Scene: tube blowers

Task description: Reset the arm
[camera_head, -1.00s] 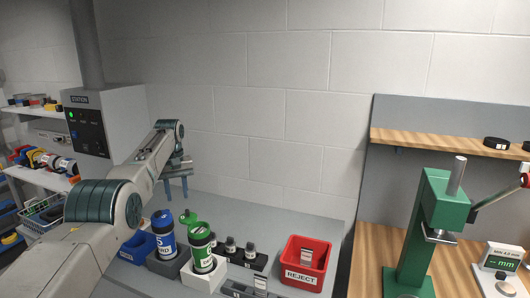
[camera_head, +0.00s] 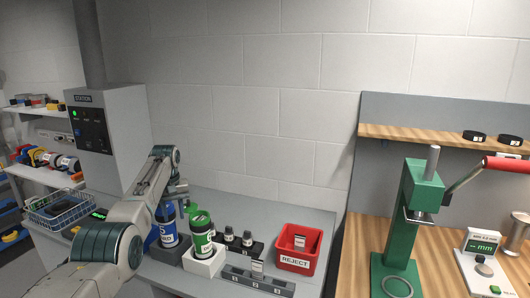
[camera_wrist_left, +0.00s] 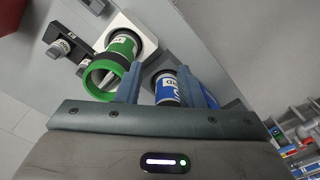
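My left arm comes in from the left in the head view, and its gripper (camera_head: 180,190) is close to the blue-labelled tube (camera_head: 167,232), partly covering it. In the left wrist view the gripper's two fingers (camera_wrist_left: 160,88) are apart. The blue tube (camera_wrist_left: 168,92) shows beyond them, with no visible grip on it. A green tube with a green cap (camera_head: 201,236) stands upright in a white block, to the right of the blue tube. It also shows in the left wrist view (camera_wrist_left: 120,50), beside one finger. My right gripper is not in view.
Small dark bottles (camera_head: 229,238) stand in a black rack right of the tubes. A red REJECT bin (camera_head: 297,264) is further right. A green press (camera_head: 418,190) and a gauge (camera_head: 484,246) stand on the wooden bench. A grey station box (camera_head: 100,125) is at the left.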

